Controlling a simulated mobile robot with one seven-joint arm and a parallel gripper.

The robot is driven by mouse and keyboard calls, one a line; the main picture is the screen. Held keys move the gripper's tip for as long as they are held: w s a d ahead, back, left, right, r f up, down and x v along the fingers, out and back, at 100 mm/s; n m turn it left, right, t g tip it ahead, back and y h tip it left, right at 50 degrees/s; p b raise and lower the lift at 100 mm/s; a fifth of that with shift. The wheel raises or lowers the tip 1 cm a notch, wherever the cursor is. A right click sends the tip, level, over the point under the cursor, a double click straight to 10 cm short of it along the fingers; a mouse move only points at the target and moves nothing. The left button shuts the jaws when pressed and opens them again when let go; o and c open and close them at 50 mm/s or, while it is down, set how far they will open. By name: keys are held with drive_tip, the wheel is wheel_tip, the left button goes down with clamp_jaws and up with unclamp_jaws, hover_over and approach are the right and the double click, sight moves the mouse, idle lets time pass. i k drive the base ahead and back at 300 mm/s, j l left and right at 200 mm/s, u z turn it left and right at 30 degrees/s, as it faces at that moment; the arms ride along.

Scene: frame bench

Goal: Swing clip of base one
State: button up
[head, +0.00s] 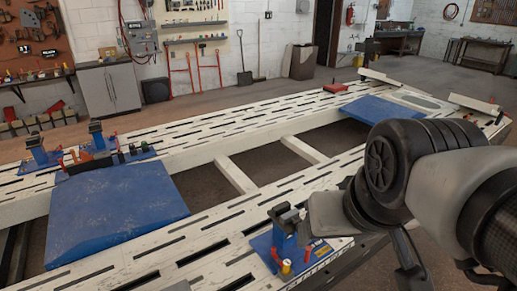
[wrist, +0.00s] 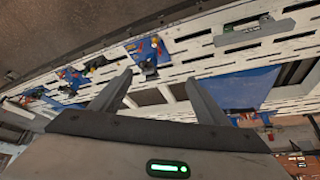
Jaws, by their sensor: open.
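Several blue clamp bases stand on a white slotted frame bench (head: 190,250); I cannot tell which is base one. The nearest base (head: 284,238) is upright at the front edge, with a dark clip head (head: 284,214) and red and yellow parts at its foot. My arm partly covers its right side. Two more bases (head: 37,150) (head: 97,136) stand at the far left. In the wrist view, my gripper (wrist: 160,97) has its two fingers wide apart, with nothing between them. A blue base with a dark head (wrist: 148,62) lies beyond the fingers, apart from them.
A large blue panel (head: 115,212) lies across the left of the bench, and another blue panel (head: 375,110) lies at the right. White crossbars (head: 236,174) span the bench's open middle. A grey cabinet (head: 108,90) stands at the back wall.

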sight(279, 260)
drive_tip(key=i+l+u, duration=0.4)
drive_tip(key=l, duration=0.2)
drive_tip(key=i+l+u, duration=0.2)
drive_tip(key=l, duration=0.15)
drive_tip(key=i+l+u, duration=0.2)
drive_tip(key=l, duration=0.15)
drive_tip(key=l+u, duration=0.2)
drive_tip(key=l, duration=0.15)
